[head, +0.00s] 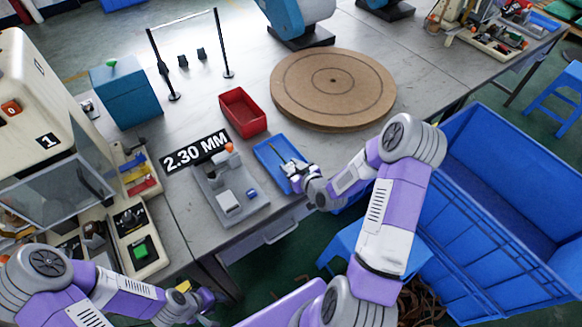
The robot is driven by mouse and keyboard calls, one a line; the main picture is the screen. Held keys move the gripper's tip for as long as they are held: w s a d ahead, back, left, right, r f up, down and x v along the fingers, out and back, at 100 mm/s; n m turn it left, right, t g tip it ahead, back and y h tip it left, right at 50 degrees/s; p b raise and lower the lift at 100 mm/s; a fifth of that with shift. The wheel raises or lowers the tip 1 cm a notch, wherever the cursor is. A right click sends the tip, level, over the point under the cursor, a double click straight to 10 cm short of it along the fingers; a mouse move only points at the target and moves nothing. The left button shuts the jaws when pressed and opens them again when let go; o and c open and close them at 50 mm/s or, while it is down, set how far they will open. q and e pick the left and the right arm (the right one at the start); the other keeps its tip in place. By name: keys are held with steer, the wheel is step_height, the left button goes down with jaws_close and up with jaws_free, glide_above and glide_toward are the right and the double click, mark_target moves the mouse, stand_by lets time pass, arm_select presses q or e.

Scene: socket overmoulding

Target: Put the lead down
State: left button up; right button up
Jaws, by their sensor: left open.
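My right gripper (291,169) is low over the blue tray (264,153) on the table, at the tray's right end. A thin dark strip, perhaps the lead (278,152), shows in the tray just beyond the fingertips. The picture is too small to tell whether the fingers touch it or how far they are apart. My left gripper (211,309) is open at the bottom of the view, in front of the table's edge and away from the tray. No lead shows in it.
A grey fixture (236,208) stands left of the tray, with a "2.30 MM" sign (196,151) behind it. A red bin (243,112) and a round wooden turntable (334,85) are behind the tray. A moulding machine (40,120) is at left, a large blue crate (490,215) at right.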

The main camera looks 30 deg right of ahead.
steer(key=o, duration=0.4)
steer(key=shift+o, duration=0.2)
steer(key=shift+r, duration=0.1)
steer(key=shift+s+r+p, duration=0.1)
steer(key=shift+r+p, duration=0.1)
steer(key=shift+p, duration=0.2)
steer(key=p+v, duration=0.1)
steer(key=v, duration=0.8)
steer(key=shift+s+d+p, duration=0.1)
steer(key=shift+s+p, duration=0.05)
steer(key=shift+p, duration=0.15)
steer(key=shift+p+v, duration=1.25)
steer(key=shift+p, duration=1.4)
steer(key=shift+f, duration=0.1)
